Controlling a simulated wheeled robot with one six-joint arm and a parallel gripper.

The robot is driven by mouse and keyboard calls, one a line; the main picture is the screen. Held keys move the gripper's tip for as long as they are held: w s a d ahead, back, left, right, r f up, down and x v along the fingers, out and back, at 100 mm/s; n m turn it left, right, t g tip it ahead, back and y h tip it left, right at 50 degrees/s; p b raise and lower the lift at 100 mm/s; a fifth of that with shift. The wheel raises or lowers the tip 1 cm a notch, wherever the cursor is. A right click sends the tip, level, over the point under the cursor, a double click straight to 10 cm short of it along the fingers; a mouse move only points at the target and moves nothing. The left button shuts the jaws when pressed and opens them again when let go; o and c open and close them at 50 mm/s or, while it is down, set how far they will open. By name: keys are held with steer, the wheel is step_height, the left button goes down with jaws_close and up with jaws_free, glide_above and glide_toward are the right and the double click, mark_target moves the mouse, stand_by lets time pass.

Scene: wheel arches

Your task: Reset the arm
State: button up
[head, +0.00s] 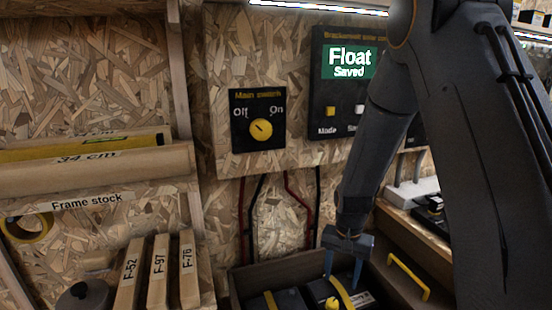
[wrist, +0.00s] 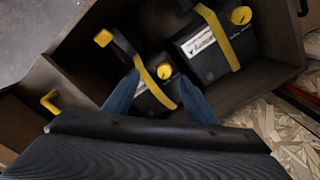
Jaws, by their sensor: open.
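My gripper (head: 343,279) hangs at the end of my dark arm, low at the right of centre in the head view. Its two blue fingers are apart and point down over an open wooden drawer (head: 290,268). In the wrist view my gripper (wrist: 165,98) has its fingers on either side of a black battery (wrist: 156,97) with a yellow strap and yellow cap. Nothing is visibly clamped. I cannot tell whether the fingers touch the battery.
A second black battery (wrist: 218,45) with a yellow strap lies beside the first. A main switch (head: 260,128) and a panel reading "Float Saved" (head: 350,63) are on the chipboard wall. A yellow handle (head: 408,277) is right of my gripper.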

steer(key=s+r+n+p, duration=0.5)
steer(key=s+r+p, duration=0.1)
steer(key=s+r, duration=1.4)
steer(key=shift+s+a+r+n, duration=0.15)
steer(key=shift+s+r+n, duration=0.15)
steer(key=shift+s, duration=0.3)
steer(key=shift+c, duration=0.4)
